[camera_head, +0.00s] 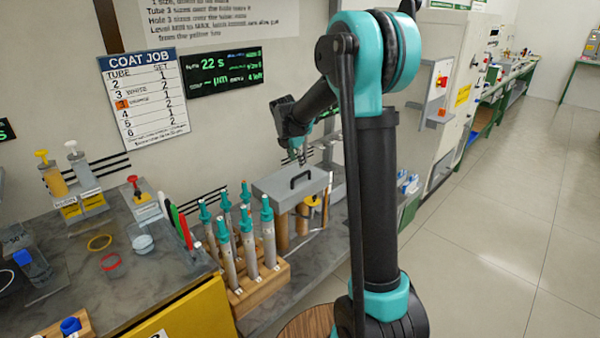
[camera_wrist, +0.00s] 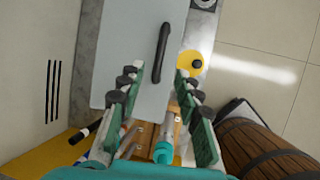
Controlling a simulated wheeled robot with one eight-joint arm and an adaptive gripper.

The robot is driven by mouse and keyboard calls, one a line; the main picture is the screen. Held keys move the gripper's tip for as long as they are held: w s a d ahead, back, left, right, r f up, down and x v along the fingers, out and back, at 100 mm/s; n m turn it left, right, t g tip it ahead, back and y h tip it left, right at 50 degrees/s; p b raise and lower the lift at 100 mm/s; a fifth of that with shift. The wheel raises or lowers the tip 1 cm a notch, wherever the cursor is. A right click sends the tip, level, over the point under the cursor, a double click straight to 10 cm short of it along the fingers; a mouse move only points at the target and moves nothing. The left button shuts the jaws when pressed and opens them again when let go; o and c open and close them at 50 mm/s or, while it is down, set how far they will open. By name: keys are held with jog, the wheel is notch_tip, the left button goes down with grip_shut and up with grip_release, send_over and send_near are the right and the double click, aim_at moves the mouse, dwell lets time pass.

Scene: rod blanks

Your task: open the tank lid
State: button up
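The grey tank lid (camera_head: 279,186) lies flat and closed at the back of the counter, with a black bar handle (camera_head: 300,180) on top. In the wrist view the pale lid (camera_wrist: 125,60) fills the upper middle, and its dark handle (camera_wrist: 162,52) runs lengthwise right of the lid's middle. My gripper (camera_head: 300,158) hangs above the lid, pointing down. The inside of the tank is hidden.
A wooden rack (camera_head: 262,287) of several teal-topped tubes stands in front of the tank. A yellow round part with a black knob (camera_wrist: 196,64) is beside the lid. A wooden barrel (camera_wrist: 262,150) stands at lower right. The wall with signs (camera_head: 142,98) is behind.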

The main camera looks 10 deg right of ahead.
aim_at(301, 174)
jog(key=x, duration=0.8)
jog(key=shift+f, duration=0.15)
jog(key=shift+c, duration=0.5)
grip_shut()
